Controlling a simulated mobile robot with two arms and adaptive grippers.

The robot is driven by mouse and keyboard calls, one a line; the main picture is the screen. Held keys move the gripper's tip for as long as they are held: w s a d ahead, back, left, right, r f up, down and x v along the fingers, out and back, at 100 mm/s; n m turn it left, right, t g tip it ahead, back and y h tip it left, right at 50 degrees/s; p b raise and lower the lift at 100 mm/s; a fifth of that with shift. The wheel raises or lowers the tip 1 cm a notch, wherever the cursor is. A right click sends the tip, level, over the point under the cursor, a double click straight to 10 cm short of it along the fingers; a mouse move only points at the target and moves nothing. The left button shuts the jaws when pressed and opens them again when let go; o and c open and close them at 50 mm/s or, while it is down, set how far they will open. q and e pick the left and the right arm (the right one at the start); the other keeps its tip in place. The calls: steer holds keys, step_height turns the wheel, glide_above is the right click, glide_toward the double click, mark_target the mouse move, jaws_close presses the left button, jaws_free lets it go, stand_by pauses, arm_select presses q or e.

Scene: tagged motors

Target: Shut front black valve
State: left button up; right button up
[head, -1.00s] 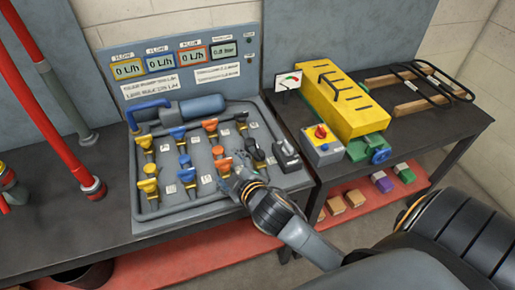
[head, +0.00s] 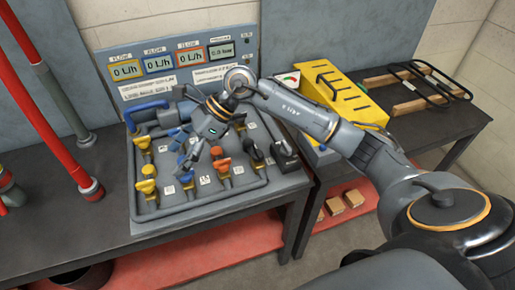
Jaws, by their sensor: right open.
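The front black valve (head: 256,154) is in the head view, at the right end of the front row on the grey valve panel (head: 205,208). It is in plain sight, with its dark handle over a grey body; I cannot tell its exact handle angle. My right gripper (head: 191,160) is open and empty, pointing down and left over the panel near the front blue valve (head: 185,177). It is left of the front black valve and apart from it. I cannot tell whether it touches the blue valve. My left gripper is not in view.
The front orange valve (head: 220,165) stands between my gripper and the front black valve. The front yellow valve (head: 147,187) is at the left. The back black valve (head: 240,121) is behind. My right arm crosses before the yellow box (head: 345,100). Red pipes (head: 50,125) rise at left.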

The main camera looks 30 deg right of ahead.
steer(key=w+d+n+h, duration=0.15)
steer(key=d+h, duration=0.35)
steer(key=d, duration=0.7)
steer(key=m+g+h, duration=0.1)
steer(key=h, duration=0.4)
glide_toward(258, 150)
step_height(258, 150, down, 9)
steer(key=p, duration=0.3)
steer(key=shift+f, duration=0.15)
steer(key=shift+w, duration=0.1)
steer(key=c, duration=1.2)
